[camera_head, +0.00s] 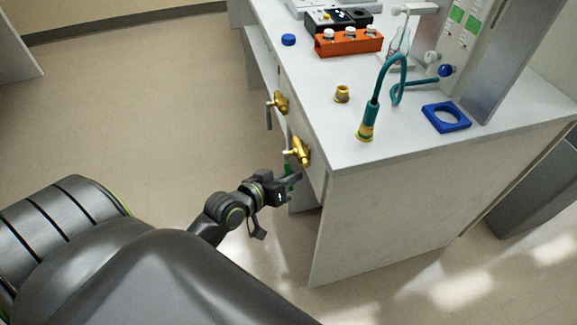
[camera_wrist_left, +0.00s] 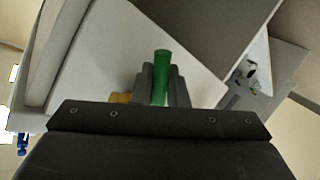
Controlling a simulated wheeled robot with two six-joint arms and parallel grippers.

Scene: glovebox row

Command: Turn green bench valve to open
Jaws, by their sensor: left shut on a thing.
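The green bench valve is a brass body (camera_head: 300,151) on the bench's side, with a green handle (camera_head: 288,168) hanging below it. My left gripper (camera_head: 291,181) is at this handle and shut on it. In the left wrist view the green handle (camera_wrist_left: 161,76) stands up between the two dark fingers, and a bit of brass (camera_wrist_left: 121,98) shows to their left. The fingers hide part of the handle. My right gripper is not in view.
A second brass valve (camera_head: 281,102) with a grey handle is farther along the same side. The white bench (camera_head: 380,215) holds a teal hose (camera_head: 375,105), a brass fitting (camera_head: 342,94), a blue square ring (camera_head: 446,117) and an orange rack (camera_head: 345,43). The floor (camera_head: 140,120) to the left is clear.

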